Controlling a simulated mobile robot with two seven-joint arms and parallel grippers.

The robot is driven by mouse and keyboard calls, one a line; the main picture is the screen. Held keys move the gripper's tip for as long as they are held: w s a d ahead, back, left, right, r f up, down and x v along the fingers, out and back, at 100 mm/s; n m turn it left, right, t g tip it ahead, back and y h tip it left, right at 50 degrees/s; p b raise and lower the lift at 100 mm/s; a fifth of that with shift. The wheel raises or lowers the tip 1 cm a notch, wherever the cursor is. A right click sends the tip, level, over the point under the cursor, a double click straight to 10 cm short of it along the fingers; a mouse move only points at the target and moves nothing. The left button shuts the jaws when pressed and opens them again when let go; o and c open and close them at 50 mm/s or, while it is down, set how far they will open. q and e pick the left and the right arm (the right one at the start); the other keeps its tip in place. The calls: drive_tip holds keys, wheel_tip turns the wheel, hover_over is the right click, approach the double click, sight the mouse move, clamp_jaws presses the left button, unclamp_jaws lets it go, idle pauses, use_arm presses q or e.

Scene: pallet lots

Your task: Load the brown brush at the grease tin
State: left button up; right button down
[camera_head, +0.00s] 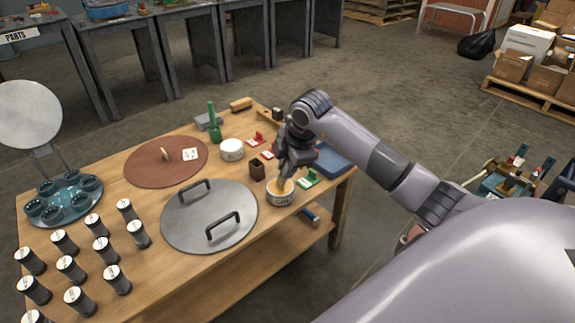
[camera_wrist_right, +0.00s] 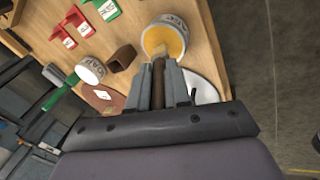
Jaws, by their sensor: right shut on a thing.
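My right gripper (camera_head: 287,170) is above the grease tin (camera_head: 280,193) at the front right of the table. In the right wrist view my right gripper (camera_wrist_right: 158,88) is shut on the brown brush (camera_wrist_right: 158,75). The brush points away from the wrist, and its pale bristles show at the yellow grease in the open tin (camera_wrist_right: 182,24). I cannot tell how deep the bristles sit in the grease. The gripper mostly hides the brush in the head view. My left gripper is not in view.
A white tin (camera_head: 232,150), a green-handled brush (camera_head: 214,118) and a small brown box (camera_head: 257,170) stand nearby. A grey lid with two handles (camera_head: 195,222) lies left, with several dark cylinders beyond.

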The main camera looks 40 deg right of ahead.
drive_tip(key=shift+r+p, duration=0.35)
drive_tip(key=shift+p, duration=0.1)
drive_tip(key=shift+r+p, duration=0.7)
drive_tip(key=shift+r, duration=0.05)
drive_tip(key=shift+r+p, duration=0.35)
wheel_tip(320, 180, up, 3)
drive_tip(key=p, duration=0.3)
drive_tip(key=shift+r, duration=0.15)
drive_tip(key=shift+r+p, duration=0.4)
drive_tip(key=shift+p, duration=0.1)
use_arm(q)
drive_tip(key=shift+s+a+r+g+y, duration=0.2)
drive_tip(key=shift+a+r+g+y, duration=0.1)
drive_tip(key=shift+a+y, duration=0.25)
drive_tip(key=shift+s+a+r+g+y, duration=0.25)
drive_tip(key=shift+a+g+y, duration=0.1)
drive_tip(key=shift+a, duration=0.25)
